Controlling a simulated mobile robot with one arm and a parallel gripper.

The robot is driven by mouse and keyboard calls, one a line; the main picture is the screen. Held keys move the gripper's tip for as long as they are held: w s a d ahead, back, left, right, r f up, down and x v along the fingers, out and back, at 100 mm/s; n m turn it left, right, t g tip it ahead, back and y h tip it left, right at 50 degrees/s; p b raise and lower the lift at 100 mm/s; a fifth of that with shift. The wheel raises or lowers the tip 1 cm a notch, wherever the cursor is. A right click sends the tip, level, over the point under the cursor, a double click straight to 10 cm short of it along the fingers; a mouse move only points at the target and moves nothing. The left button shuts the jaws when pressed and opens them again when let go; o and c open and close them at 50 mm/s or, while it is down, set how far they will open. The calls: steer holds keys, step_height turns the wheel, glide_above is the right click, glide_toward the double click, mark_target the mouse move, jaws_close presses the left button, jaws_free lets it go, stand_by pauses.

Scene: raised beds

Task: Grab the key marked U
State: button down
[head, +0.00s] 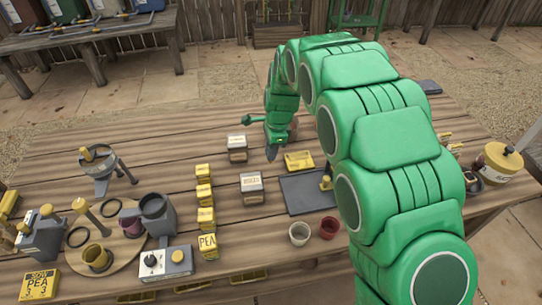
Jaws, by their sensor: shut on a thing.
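My green arm reaches from the lower right over the wooden table to its far side. My gripper (272,150) is at the arm's end, low over the tabletop, just right of a small box with a white top (237,143). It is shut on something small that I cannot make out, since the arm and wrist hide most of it. I cannot pick out a key or a letter U anywhere in this view.
A yellow box (299,160), a dark tray (307,191) and a white-topped box (251,184) stand near my gripper. A row of yellow boxes (205,217) and two small cups (300,233) are nearer. Tools crowd a round board (122,259) at left.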

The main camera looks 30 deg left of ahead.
steer(key=s+d+r, duration=1)
stand_by(0.6)
